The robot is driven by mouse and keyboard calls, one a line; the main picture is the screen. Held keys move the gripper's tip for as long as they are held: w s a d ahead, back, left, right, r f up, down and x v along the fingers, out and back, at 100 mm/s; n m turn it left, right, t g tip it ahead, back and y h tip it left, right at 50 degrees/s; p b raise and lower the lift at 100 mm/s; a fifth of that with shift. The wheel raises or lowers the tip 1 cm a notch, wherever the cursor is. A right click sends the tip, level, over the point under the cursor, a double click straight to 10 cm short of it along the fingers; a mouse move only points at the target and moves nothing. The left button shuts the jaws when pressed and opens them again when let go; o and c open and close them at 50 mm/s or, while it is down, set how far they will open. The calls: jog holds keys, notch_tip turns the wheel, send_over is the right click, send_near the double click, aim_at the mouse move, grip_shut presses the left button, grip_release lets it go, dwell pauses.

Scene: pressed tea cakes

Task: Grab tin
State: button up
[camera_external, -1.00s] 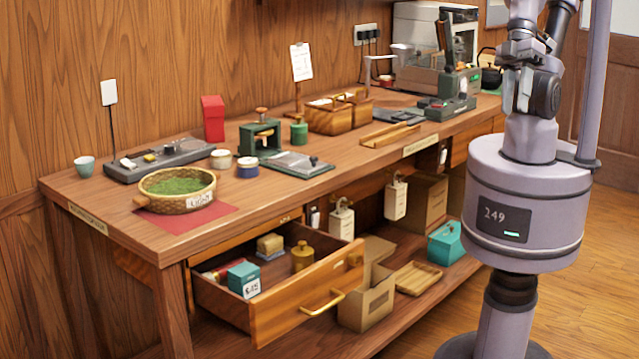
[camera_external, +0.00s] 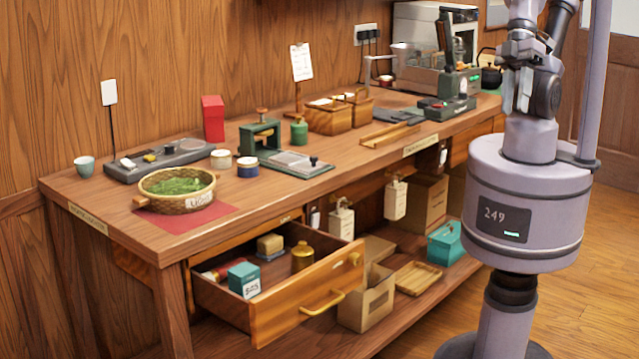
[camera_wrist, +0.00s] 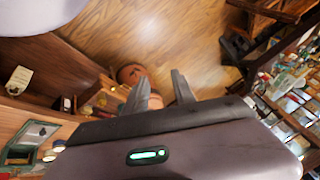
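Several tin-like containers show in the external view, and I cannot tell which is the tin meant. A brass-coloured canister (camera_external: 302,256) stands in the open drawer (camera_external: 290,318). A green canister (camera_external: 299,130) stands on the bench (camera_external: 125,222). A small white round tin (camera_external: 221,159) and a blue one (camera_external: 248,167) stand beside the green press (camera_external: 262,134). My gripper (camera_wrist: 160,84) shows in the wrist view with its two fingers apart and nothing clearly held between them. My arm is folded up above my base, away from the bench and the drawer.
The drawer also holds a teal box (camera_external: 243,279) and a tan block (camera_external: 270,244). A basket of green leaves (camera_external: 178,190) sits on a red mat (camera_external: 222,216). An open cardboard box (camera_external: 365,302) and a teal box (camera_external: 446,243) are on the lower shelf. Wooden floor (camera_external: 590,290) is clear at right.

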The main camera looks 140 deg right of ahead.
dwell(0.3)
jog(key=o, duration=0.8)
